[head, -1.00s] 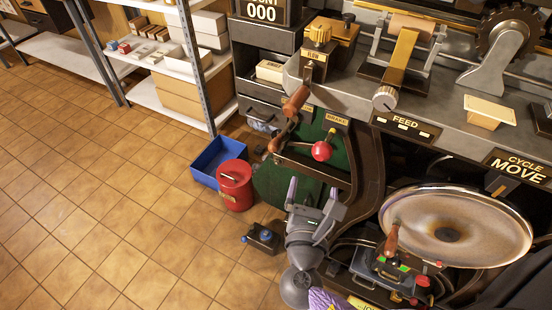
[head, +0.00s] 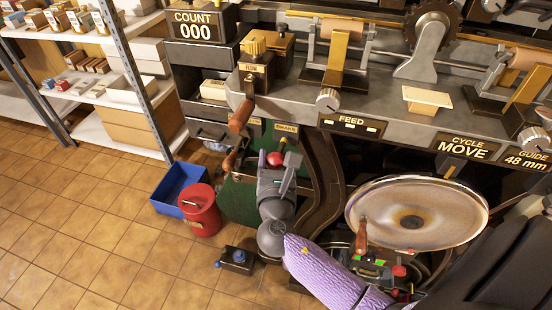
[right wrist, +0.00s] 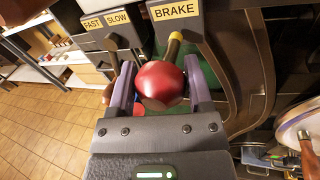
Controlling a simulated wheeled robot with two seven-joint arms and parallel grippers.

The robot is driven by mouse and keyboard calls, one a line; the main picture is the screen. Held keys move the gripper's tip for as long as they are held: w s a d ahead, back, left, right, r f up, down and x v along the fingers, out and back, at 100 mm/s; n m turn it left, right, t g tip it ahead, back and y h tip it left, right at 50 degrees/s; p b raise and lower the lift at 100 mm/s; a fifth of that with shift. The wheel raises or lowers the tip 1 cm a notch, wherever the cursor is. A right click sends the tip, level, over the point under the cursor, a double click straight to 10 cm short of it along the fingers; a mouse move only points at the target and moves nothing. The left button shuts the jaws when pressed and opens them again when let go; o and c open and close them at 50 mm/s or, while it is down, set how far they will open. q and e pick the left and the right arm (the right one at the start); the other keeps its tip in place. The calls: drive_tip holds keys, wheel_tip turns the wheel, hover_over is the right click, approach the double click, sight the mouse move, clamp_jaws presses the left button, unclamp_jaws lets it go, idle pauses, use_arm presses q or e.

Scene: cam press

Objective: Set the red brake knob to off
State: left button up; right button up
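The red brake knob (head: 274,158) is a ball on a short lever under the BRAKE label (head: 286,128). In the right wrist view the knob (right wrist: 160,84) sits between the two purple-grey fingers of my right gripper (right wrist: 160,72), with its yellow-and-black stem rising behind it toward the label. The right gripper (head: 277,166) is open around the knob, one finger on each side, with little room; I cannot tell whether either finger touches it. No off marking can be read. My left gripper is not in view.
The orange-brown FAST/SLOW lever handle (right wrist: 107,94) is close to the left finger. A curved dark frame (head: 322,185) stands to the right, with a round metal pan (head: 375,212) beyond. A red bucket (head: 200,212) and blue bin (head: 172,183) stand on the floor at left.

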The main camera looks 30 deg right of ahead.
sight(281, 146)
clamp_jaws()
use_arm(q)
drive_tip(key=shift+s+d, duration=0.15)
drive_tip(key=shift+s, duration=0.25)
use_arm(e)
drive_tip(key=shift+w+d, duration=1.2)
drive_tip(key=shift+d, duration=0.25)
